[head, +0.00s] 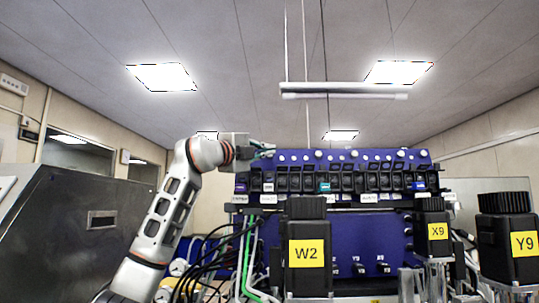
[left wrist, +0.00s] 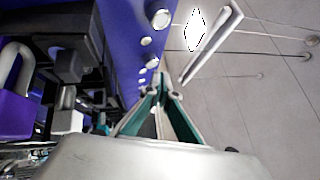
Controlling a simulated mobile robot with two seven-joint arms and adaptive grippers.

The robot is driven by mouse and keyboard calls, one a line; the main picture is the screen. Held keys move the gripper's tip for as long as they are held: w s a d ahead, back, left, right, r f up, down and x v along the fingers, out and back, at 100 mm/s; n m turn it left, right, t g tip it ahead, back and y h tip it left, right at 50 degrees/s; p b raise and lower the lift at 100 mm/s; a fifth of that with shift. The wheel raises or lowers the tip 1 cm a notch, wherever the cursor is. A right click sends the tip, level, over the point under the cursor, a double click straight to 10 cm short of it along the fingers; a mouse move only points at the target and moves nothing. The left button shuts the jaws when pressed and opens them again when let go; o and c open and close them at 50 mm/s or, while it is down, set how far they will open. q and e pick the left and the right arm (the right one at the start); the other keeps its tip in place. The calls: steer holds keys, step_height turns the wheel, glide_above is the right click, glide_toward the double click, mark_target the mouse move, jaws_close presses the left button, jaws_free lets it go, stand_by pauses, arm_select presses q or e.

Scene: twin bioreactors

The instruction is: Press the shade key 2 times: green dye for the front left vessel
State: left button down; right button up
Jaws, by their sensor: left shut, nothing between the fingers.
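A blue control unit (head: 370,228) stands in the middle of the head view, with a row of small round pale keys (head: 319,153) along its top. Similar round keys (left wrist: 161,18) line the blue panel in the left wrist view. I cannot tell which one is the shade key. My left gripper (head: 270,148) is at the top left end of that row, shut and empty. Its teal-edged fingers also show in the left wrist view (left wrist: 160,82), close to the panel; contact cannot be told. A vessel top labelled W2 (head: 306,253) stands in front. My right gripper is not in view.
Vessel tops X9 (head: 437,231) and Y9 (head: 523,243) stand right. Cables and green tubes hang left. A dark metal cabinet (head: 75,235) stands far left.

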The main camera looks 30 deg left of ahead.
arm_select(q)
steer(key=shift+w+a+f, duration=0.1)
steer(key=shift+w, duration=0.1)
steer(key=shift+w+a+f+p, duration=0.15)
steer(key=shift+w+a+p, duration=0.25)
steer(key=shift+w, duration=0.15)
steer(key=shift+d, duration=0.1)
steer(key=shift+s+d+b, duration=0.4)
steer(key=shift+s+b, duration=0.15)
steer(key=shift+s, duration=0.3)
steer(key=shift+s+d+r, duration=0.4)
steer(key=shift+s, duration=0.15)
